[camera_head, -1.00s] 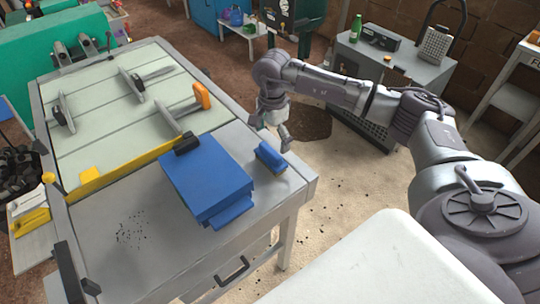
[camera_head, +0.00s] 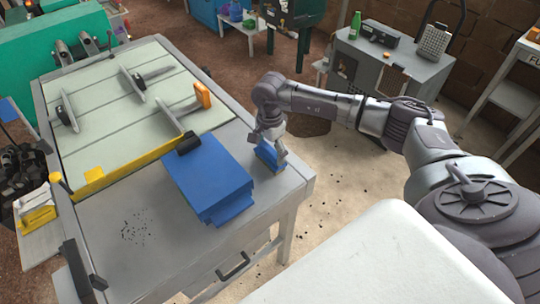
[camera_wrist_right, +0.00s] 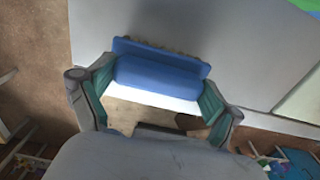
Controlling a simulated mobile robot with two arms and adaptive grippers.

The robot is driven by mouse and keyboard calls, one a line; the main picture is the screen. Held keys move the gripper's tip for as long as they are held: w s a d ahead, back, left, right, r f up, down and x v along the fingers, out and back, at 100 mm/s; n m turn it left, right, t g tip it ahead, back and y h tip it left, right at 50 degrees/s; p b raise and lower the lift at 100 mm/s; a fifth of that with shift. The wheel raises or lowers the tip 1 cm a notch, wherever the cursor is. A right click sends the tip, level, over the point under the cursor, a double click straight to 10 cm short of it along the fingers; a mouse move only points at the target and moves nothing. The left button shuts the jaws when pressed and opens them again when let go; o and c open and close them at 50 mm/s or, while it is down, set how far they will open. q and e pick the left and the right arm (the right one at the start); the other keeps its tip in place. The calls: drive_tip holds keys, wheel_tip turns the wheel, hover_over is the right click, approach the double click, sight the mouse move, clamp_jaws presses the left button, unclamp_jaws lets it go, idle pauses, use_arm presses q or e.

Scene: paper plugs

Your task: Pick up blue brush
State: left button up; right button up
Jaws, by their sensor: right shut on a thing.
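The blue brush (camera_head: 267,155) is at the right edge of the grey worktable (camera_head: 130,215). My right gripper (camera_head: 268,139) is over it from above, with its fingers on either side. In the right wrist view the blue brush (camera_wrist_right: 160,72) lies between the two green-padded fingers of my right gripper (camera_wrist_right: 152,98), which are shut on it. Its bristle edge shows along the far side. Whether the brush touches the tabletop is hard to tell. My left gripper is not in view.
A blue box-like stack (camera_head: 208,178) stands on the table left of the brush. Beyond it are a yellow rail (camera_head: 125,167) and clamps with an orange-handled one (camera_head: 202,95). The front left tabletop is mostly clear, with dark specks.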

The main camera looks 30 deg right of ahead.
sight(271, 148)
drive_tip(key=shift+w+r+b, duration=0.1)
drive_tip(key=shift+r+b, duration=0.4)
drive_tip(key=shift+r, duration=0.15)
drive_tip(key=r+b, duration=0.1)
drive_tip(key=r, duration=0.1)
drive_tip(key=shift+d+r+b, duration=0.2)
drive_tip(key=shift+r+b, duration=0.15)
drive_tip(key=shift+s+d+r+b, duration=0.65)
drive_tip(key=shift+s+d+r, duration=0.55)
drive_tip(key=shift+s, duration=0.3)
drive_tip(key=shift+s+d+r+b, duration=0.65)
drive_tip(key=shift+s+d+r, duration=0.5)
drive_tip(key=shift+s+d, duration=0.25)
drive_tip(key=shift+s+d+r+b, duration=0.65)
drive_tip(key=shift+s+d+r, duration=0.5)
drive_tip(key=shift+s, duration=0.4)
